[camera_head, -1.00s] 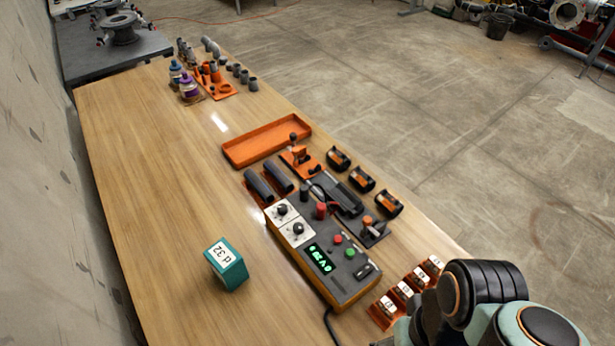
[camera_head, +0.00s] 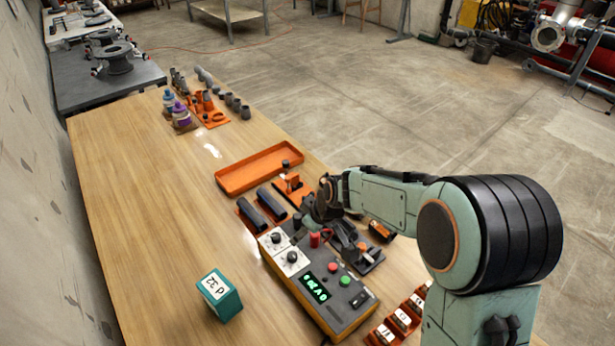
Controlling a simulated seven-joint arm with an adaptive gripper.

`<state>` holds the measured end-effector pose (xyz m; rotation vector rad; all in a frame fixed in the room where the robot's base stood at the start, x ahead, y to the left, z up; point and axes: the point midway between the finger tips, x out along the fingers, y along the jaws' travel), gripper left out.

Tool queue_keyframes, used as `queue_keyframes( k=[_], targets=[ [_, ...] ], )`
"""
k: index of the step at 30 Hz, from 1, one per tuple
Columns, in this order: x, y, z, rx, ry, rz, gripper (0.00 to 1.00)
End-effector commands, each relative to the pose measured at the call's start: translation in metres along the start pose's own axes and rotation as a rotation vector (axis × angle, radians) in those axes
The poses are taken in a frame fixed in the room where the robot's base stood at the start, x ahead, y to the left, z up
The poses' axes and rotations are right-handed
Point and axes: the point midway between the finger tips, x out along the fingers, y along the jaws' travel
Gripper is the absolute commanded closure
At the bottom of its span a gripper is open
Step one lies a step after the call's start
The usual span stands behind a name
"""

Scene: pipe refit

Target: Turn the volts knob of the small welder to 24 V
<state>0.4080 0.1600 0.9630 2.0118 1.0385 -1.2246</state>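The small welder (camera_head: 330,318) is a dark box with orange-brown sides on the wooden table. Two white dial plates with black knobs sit at its far left end, a far knob (camera_head: 276,238) and a near knob (camera_head: 291,257). I cannot read which one is volts. A green lit display (camera_head: 315,288) is on its top, too small to read surely. My gripper (camera_head: 304,226) is beyond the knobs, to their upper right, close above the far end of the welder. It looks apart from the knobs. Its fingers are small and dark, so their opening is unclear.
A red knob (camera_head: 314,240), a red button (camera_head: 332,267) and a green button (camera_head: 345,281) stand on the welder near my gripper. Dark pipes (camera_head: 271,204) and an orange tray (camera_head: 258,168) lie beyond. A teal block (camera_head: 229,305) stands left; table around it is clear.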

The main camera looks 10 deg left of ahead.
Motion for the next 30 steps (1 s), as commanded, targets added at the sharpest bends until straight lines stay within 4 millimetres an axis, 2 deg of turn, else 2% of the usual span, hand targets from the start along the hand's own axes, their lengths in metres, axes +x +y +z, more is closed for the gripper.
queue_keyframes(
  k=[1,4,15,19,27,28,30],
  targets=[
    [0.014,-0.007,0.007,0.006,-0.022,-0.033,0.47],
    [0.028,-0.015,0.015,0.012,-0.044,-0.064,0.47],
    [0.082,-0.021,0.018,0.012,-0.049,-0.070,0.47],
    [0.093,-0.021,0.019,0.013,-0.049,-0.069,0.47],
    [0.095,-0.021,0.019,0.013,-0.048,-0.067,0.47],
    [0.095,-0.021,0.019,0.013,-0.048,-0.067,0.54],
    [0.095,-0.021,0.019,0.013,-0.048,-0.067,0.76]
  ],
)
